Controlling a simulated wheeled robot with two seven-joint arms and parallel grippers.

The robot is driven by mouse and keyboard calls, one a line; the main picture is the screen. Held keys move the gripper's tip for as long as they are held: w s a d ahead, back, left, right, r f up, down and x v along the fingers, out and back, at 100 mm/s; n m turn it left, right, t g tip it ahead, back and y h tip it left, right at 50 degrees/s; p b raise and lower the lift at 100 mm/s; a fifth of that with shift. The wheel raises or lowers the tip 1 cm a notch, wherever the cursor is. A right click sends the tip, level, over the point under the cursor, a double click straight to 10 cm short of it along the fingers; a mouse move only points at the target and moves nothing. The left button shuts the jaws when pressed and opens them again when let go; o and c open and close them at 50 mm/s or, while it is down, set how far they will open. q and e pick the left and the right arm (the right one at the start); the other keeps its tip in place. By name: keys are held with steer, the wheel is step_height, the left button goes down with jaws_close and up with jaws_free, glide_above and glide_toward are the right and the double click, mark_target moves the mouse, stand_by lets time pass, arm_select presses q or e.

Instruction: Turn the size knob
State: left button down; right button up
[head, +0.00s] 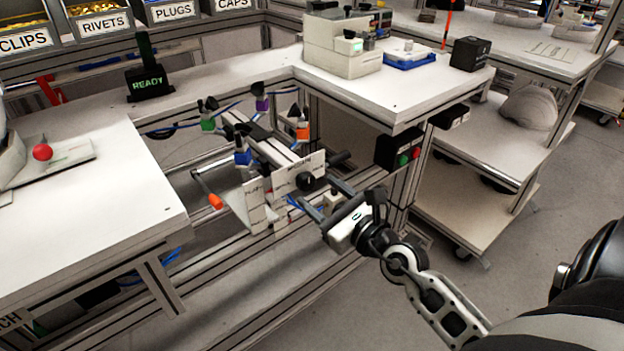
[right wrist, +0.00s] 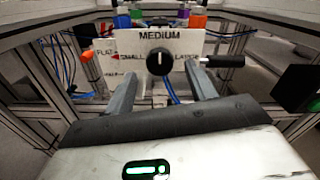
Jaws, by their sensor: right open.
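The size knob (right wrist: 158,61) is a round black knob with a white pointer mark, on a white panel (right wrist: 140,46) lettered MEDIUM above it and SMALL to its left. The pointer stands upright, toward MEDIUM. In the head view the knob (head: 306,181) is a dark disc on the panel in the gap between the benches. My right gripper (right wrist: 160,82) is open, with one finger to the left and one to the right of the knob; it does not appear to touch it. In the head view the right gripper (head: 322,196) reaches the panel from the lower right. My left gripper is not in view.
Around the panel are coloured clamps, such as a blue one (head: 243,157), and an orange-tipped lever (head: 216,201). A black button box (head: 400,152) hangs on the right bench's edge. A READY sign (head: 147,84) stands on the left bench.

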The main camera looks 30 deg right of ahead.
mark_target(309, 185)
steer(key=shift+w+a, duration=0.15)
steer(key=shift+w, duration=1.6)
steer(key=c, duration=1)
steer(key=shift+o, duration=0.2)
